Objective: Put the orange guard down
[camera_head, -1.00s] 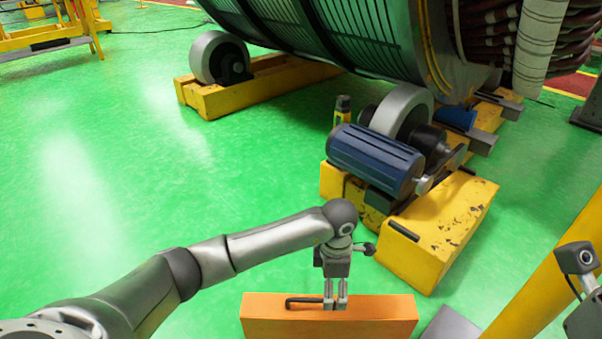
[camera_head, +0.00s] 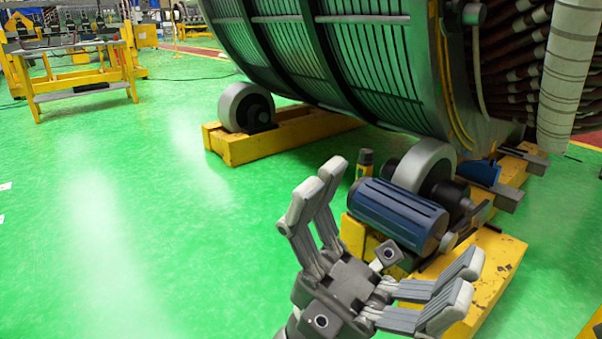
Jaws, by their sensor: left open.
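My left gripper (camera_head: 386,244) is raised at the bottom centre of the head view. Its fingers are spread wide apart and nothing is between them. It shows in front of the blue motor and the yellow roller base, partly covering them. The orange guard is not in view now. My right gripper is not in view.
A blue motor (camera_head: 398,212) and a grey roller (camera_head: 425,166) sit on a yellow base (camera_head: 487,268). The large stator (camera_head: 350,60) rests above. Another roller (camera_head: 244,107) stands further back. A yellow bench (camera_head: 80,72) is far left. Green floor (camera_head: 120,210) is clear at left.

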